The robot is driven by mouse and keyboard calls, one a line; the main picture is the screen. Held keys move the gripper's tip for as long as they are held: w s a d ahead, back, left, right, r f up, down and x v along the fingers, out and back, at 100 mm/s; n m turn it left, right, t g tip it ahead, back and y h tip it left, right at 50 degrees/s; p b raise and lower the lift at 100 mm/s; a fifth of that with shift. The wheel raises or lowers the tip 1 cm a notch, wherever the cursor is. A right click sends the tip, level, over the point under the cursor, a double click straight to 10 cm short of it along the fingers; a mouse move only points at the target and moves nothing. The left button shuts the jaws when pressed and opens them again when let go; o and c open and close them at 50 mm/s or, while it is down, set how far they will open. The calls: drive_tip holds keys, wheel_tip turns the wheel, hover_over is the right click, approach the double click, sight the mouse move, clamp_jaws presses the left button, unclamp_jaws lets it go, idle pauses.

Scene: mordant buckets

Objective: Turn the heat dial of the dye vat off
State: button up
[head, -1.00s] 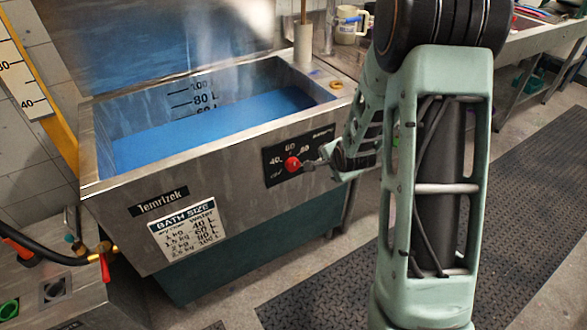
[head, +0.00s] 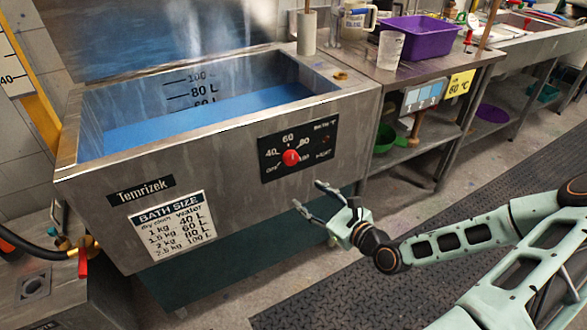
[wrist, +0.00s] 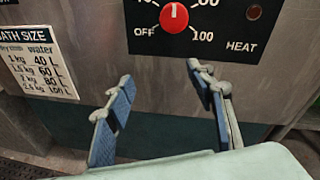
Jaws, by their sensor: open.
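The dye vat (head: 240,140) is a steel tank of blue liquid. Its red heat dial (head: 290,157) sits on a black panel (head: 270,168) on the front wall. My gripper (head: 309,194) is open and empty, below and in front of the panel, apart from the dial. Its blue-padded fingers (wrist: 158,75) show below the panel in the wrist view.
A bath size sign (head: 172,225) is on the vat's front. A hose with a red-handled valve (head: 83,262) is at lower left. A steel table (head: 425,70) with a purple tub (head: 415,38) stands right of the vat. The floor mat (head: 440,210) is otherwise clear.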

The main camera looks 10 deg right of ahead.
drive_tip(key=m+t, duration=0.2)
approach(293, 160)
drive_tip(key=s, duration=0.2)
drive_tip(key=x, duration=0.3)
drive_tip(key=b+x, duration=0.1)
drive_tip(key=x, duration=0.3)
drive_tip(key=b+x, duration=0.1)
drive_tip(key=x, duration=0.2)
drive_tip(key=shift+w+d, duration=0.25)
drive_tip(key=shift+w, duration=0.25)
drive_tip(key=c, duration=1.2)
drive_tip(key=shift+o, duration=0.2)
